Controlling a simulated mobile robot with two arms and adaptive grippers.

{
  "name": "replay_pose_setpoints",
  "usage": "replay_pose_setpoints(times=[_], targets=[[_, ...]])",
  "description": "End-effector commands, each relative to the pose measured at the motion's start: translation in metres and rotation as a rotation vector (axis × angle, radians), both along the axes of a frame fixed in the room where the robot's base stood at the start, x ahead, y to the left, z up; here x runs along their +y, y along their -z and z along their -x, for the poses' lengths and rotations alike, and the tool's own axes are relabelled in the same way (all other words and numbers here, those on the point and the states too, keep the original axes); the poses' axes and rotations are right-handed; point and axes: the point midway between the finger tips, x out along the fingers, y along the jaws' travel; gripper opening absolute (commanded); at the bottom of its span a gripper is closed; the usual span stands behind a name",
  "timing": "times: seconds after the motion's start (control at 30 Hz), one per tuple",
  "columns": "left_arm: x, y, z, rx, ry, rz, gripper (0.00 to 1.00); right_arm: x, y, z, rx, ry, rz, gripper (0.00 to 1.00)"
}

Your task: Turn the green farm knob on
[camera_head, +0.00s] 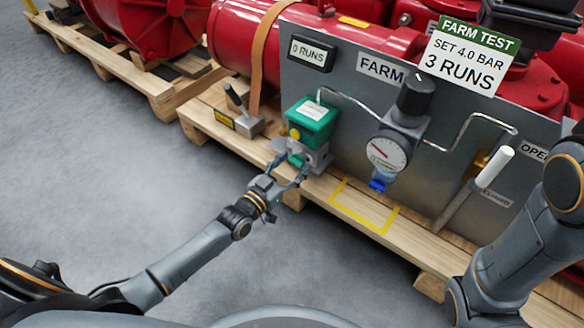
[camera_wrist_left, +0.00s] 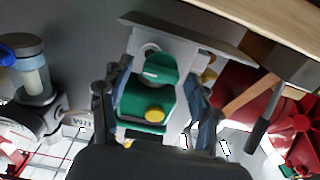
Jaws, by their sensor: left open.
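The green farm knob (camera_wrist_left: 160,68) sits on the front of a green and grey valve unit (camera_head: 311,120) on the panel, with a yellow button (camera_head: 295,133) beside it. In the left wrist view the knob is round, with a pale mark on its face. My left gripper (camera_head: 291,168) is open in front of the unit's lower part. In the wrist view its fingers stand on either side of the green unit, with the knob between them. I cannot tell whether they touch it. My right gripper is out of view.
A pressure gauge (camera_head: 386,153) with a black regulator knob (camera_head: 415,95) is right of the unit. A white-handled lever (camera_head: 474,190) stands further right. A small lever box (camera_head: 248,124) is to the left. A wooden pallet (camera_head: 345,207) runs below. My right arm is at the right.

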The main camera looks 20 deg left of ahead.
Motion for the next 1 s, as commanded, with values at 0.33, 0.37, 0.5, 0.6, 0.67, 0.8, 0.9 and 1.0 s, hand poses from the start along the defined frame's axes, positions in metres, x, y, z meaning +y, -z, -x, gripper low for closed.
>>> replay_pose_setpoints(times=[0.33,0.37,0.5,0.6,0.67,0.8,0.9,1.0], targets=[[0.0,0.0,0.0,0.0,0.0,0.001,0.32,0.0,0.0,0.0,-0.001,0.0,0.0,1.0],[0.0,0.0,0.0,0.0,0.0,0.001,0.26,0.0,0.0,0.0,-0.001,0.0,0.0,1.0],[0.0,0.0,0.0,0.0,0.0,0.001,0.08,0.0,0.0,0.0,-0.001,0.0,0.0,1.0],[0.0,0.0,0.0,0.002,0.0,0.005,0.08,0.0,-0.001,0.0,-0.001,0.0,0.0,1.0],[0.0,-0.001,0.0,0.004,0.0,0.011,0.08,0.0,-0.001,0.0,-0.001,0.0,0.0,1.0],[0.0,-0.001,0.0,0.018,0.0,0.048,0.08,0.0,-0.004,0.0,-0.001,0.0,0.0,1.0],[0.0,-0.002,0.0,0.034,0.0,0.095,0.08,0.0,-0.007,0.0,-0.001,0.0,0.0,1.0],[0.001,-0.002,0.0,0.058,0.0,0.159,0.08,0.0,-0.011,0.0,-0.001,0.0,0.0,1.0]])
